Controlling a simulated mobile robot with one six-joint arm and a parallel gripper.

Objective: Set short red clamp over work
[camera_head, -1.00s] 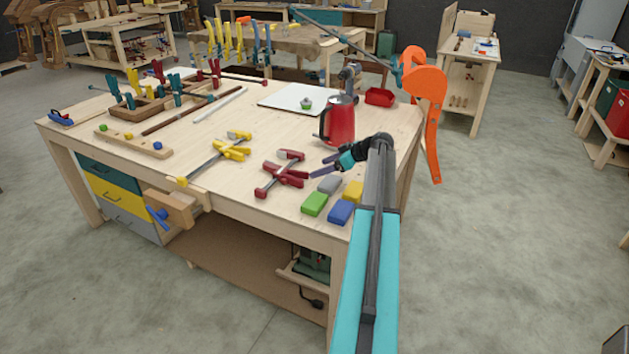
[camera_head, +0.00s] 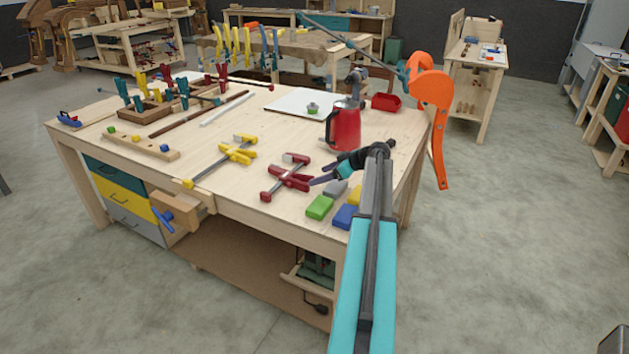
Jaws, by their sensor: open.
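The short red clamp (camera_head: 286,178) lies on the bench top (camera_head: 224,140) near its front edge, with a grey bar and dark red jaws and handles. My gripper (camera_head: 318,177) is open just to the right of the clamp's handles; its dark fingers point left toward them. I cannot tell whether they touch. The work is not clear to me; a wooden frame (camera_head: 146,108) with several upright teal, yellow and red clamps on it stands at the back left of the bench.
A red jug (camera_head: 344,128) stands behind my gripper. Green (camera_head: 319,207), blue (camera_head: 345,217), grey and yellow blocks lie beneath my arm. A yellow clamp (camera_head: 226,158) lies left of the red one. A white board (camera_head: 300,101) lies farther back. Bare bench top lies between them.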

